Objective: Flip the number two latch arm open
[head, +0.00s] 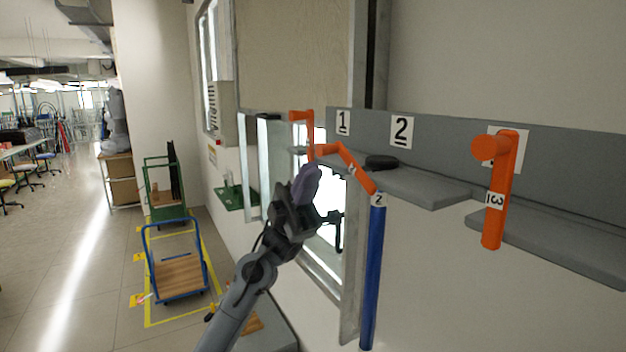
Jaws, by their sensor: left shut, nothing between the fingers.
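The number two latch arm (356,167) is orange and slants down to the right below the sign marked 2 (401,131). Its lower end is at the top of a blue rod (373,280) that stands upright and carries a white 2 tag. My left gripper (309,182) is shut and empty, its purple-grey fingers pointing up. It is just left of and below the upper part of this latch arm; I cannot tell whether they touch. My right gripper is not in view.
An orange latch arm (309,130) stands near sign 1 (343,122). The number three latch arm (499,190) hangs down at right. Grey shelves (425,187) jut from the wall, one bearing a black disc (381,162). A blue cart (178,275) stands on the floor at left.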

